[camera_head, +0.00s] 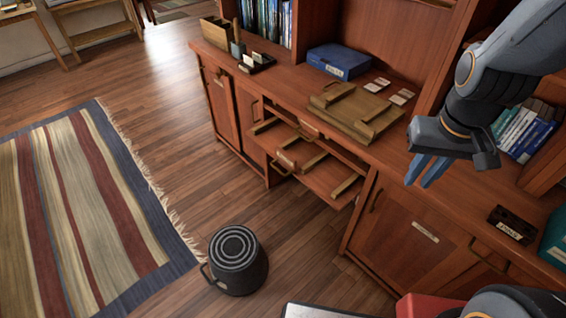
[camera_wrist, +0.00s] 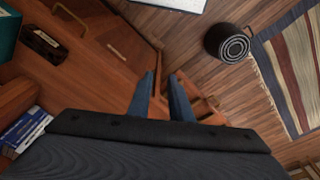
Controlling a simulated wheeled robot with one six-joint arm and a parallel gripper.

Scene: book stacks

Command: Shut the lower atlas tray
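The lower atlas tray (camera_head: 322,179) is a reddish-brown wooden pull-out that stands out from the cabinet front, with pale wooden strips, a label and a brass handle on its front. Above it, an upper tray front with a label (camera_head: 309,128) looks flush with the cabinet. My gripper (camera_head: 427,171) has blue fingers and hangs to the right of the tray, higher than it and apart from it. In the wrist view my gripper (camera_wrist: 161,95) has its fingers apart with nothing between them. The tray is mostly hidden behind the fingers there.
A black ridged bin (camera_head: 238,260) stands on the floor in front of the tray, near a striped rug (camera_head: 80,210). The counter holds a wooden board with strips (camera_head: 357,112), a blue box (camera_head: 338,61) and a small dark box (camera_head: 511,225). Open floor lies between bin and cabinet.

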